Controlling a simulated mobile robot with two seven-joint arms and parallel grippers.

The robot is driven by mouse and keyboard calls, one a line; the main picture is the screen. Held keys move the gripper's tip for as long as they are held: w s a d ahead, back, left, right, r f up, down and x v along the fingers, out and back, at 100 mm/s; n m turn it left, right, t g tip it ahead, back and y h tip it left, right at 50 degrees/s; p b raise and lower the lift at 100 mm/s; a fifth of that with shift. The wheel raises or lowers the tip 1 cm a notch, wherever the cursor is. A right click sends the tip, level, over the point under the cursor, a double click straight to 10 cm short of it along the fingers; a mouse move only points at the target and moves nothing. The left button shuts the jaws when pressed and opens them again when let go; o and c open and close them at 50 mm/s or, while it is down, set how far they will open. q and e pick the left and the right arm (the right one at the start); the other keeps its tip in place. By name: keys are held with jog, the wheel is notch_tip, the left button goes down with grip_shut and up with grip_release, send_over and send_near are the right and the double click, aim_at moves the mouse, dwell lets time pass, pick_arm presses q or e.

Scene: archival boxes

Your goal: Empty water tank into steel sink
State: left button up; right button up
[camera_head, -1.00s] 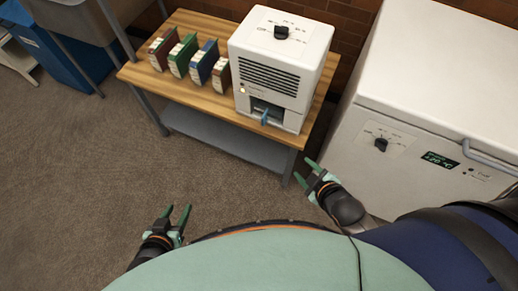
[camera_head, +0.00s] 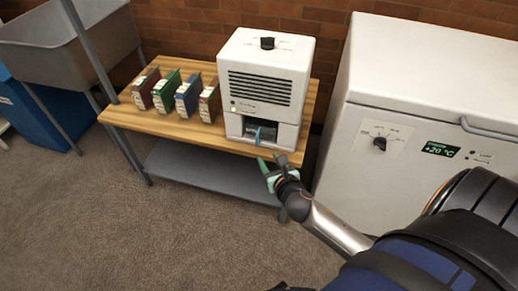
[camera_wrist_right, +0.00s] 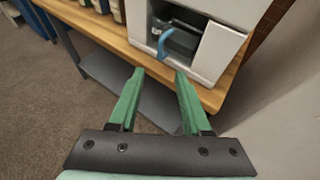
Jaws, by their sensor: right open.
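The water tank (camera_head: 267,128) is a dark box in the lower front opening of the white dehumidifier (camera_head: 266,85), with a blue handle (camera_head: 258,137) sticking out. In the right wrist view the tank (camera_wrist_right: 183,41) and its blue handle (camera_wrist_right: 164,43) show just beyond the fingers. My right gripper (camera_head: 272,164) is open and empty, in front of and slightly below the handle, apart from it. Its green fingers also show in the right wrist view (camera_wrist_right: 160,75). The steel sink (camera_head: 75,52) stands at the upper left. My left gripper is out of view.
The dehumidifier stands on a wooden table (camera_head: 165,122) with a grey lower shelf (camera_head: 210,172). Several upright boxes (camera_head: 187,95) stand left of it. A white chest freezer (camera_head: 425,110) is close on the right. A blue bin (camera_head: 35,115) is under the sink. Carpet in front is clear.

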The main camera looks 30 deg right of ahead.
aim_at(257, 143)
jog(key=b+x, duration=0.3)
jog(key=x, duration=0.6)
jog(key=shift+w+f, duration=0.15)
jog(key=shift+w, duration=0.05)
jog(key=shift+x, duration=0.8)
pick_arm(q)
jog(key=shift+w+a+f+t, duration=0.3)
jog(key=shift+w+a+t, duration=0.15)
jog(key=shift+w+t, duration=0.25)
pick_arm(e)
jog(key=shift+w, duration=0.3)
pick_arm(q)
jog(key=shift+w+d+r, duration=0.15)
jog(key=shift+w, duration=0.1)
pick_arm(e)
grip_shut()
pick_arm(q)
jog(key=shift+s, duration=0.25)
pick_arm(e)
jog(key=c, duration=0.7)
grip_release()
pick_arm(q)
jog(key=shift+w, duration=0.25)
pick_arm(e)
grip_shut()
